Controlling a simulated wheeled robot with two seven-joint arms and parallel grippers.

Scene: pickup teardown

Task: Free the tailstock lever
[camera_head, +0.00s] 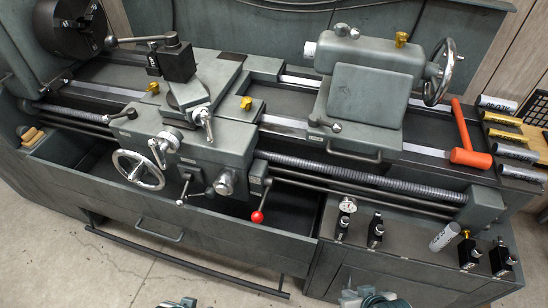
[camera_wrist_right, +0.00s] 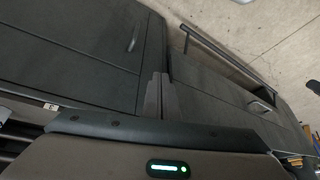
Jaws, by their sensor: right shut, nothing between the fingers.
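The tailstock (camera_head: 365,85) is a grey-green block on the right part of the lathe bed, with a silver handwheel (camera_head: 439,72) at its right end. A small dark lever (camera_head: 334,127) sits low on its left front side; I cannot tell if it is the task's lever. A bar handle (camera_head: 356,154) runs along the tailstock's lower front. My right gripper (camera_wrist_right: 159,96) is shut and empty in the right wrist view, in front of the grey cabinet fronts and away from the tailstock. My left gripper shows only partly at the bottom edge of the head view (camera_head: 178,303).
An orange mallet (camera_head: 467,142) lies just right of the tailstock. Labelled cylinders (camera_head: 497,104) and yellow-marked holders (camera_head: 505,133) lie on the right end. Black tool holders (camera_head: 375,230) stand on the front cabinet top (camera_head: 400,262). The carriage (camera_head: 205,140) is left of the tailstock.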

